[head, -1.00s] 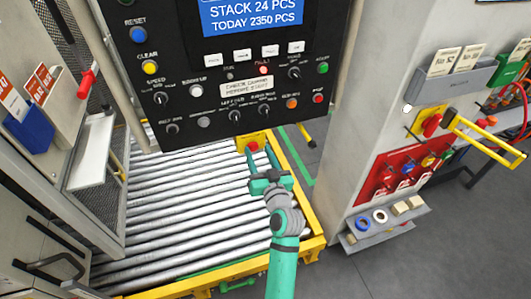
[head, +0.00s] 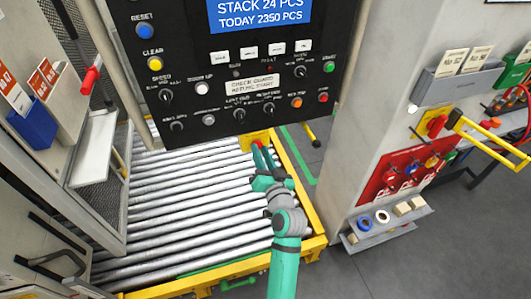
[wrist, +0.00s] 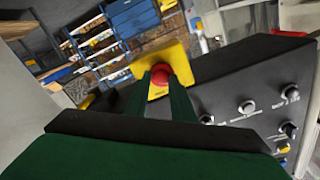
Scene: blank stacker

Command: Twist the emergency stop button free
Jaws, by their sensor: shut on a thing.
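The emergency stop button (wrist: 160,75) is a red knob on a yellow box in the wrist view. In the head view, the yellow box (head: 255,135) sits below the control panel's lower edge, and my fingers largely hide the button. My gripper (head: 262,153) reaches up to it from below, with its green hand rolled. In the wrist view, the two dark green fingers (wrist: 161,82) are shut on the button, one at each side.
The black control panel (head: 190,133) with knobs and lamps hangs just above my gripper. A roller conveyor (head: 180,200) with a yellow frame lies below. A grey pillar (head: 370,110) with a red lockout board (head: 375,185) stands at right. Open floor shows at lower right.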

